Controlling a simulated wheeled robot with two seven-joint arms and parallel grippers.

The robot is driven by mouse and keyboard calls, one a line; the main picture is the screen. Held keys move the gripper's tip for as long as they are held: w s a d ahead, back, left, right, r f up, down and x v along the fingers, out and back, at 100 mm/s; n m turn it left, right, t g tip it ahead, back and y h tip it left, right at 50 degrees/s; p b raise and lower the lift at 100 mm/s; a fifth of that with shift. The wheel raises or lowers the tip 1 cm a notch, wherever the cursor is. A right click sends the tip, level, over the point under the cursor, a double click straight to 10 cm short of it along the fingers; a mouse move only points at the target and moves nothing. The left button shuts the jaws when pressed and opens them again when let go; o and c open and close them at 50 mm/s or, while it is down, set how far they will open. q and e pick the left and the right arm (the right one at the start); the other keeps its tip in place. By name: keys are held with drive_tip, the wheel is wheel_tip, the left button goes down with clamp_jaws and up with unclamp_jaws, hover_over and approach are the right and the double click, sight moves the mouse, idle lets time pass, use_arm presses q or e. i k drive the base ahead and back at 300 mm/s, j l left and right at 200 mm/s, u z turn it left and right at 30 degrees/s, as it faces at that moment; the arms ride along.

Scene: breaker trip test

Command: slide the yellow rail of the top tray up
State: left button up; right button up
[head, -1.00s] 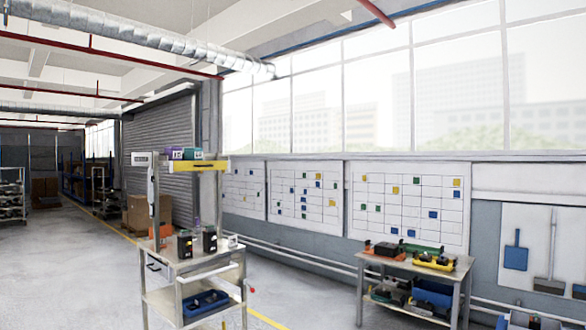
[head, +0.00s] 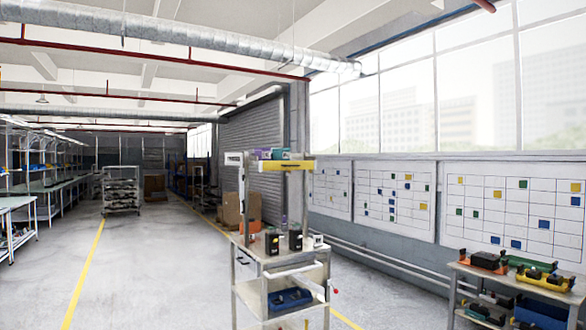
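The top tray with its yellow rail (head: 287,165) is at the head of a wheeled metal cart (head: 264,252), right of centre in the head view. The rail runs along the front edge of the tray, and small purple and green boxes (head: 270,154) sit on or behind it. The cart stands some way off across the floor. Neither of my grippers shows in the head view.
Black devices (head: 295,240) stand on the cart's worktop, and a blue bin (head: 290,299) is on its lower shelf. A table with tools (head: 515,277) stands at the right. Shelving and benches (head: 50,187) line the left. Open grey floor (head: 150,275) lies left of the cart.

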sight(266, 165)
drive_tip(key=i+l, duration=0.1)
drive_tip(key=i, duration=0.8)
drive_tip(key=i+l, duration=0.1)
drive_tip(key=i, duration=0.8)
drive_tip(key=z, duration=0.05)
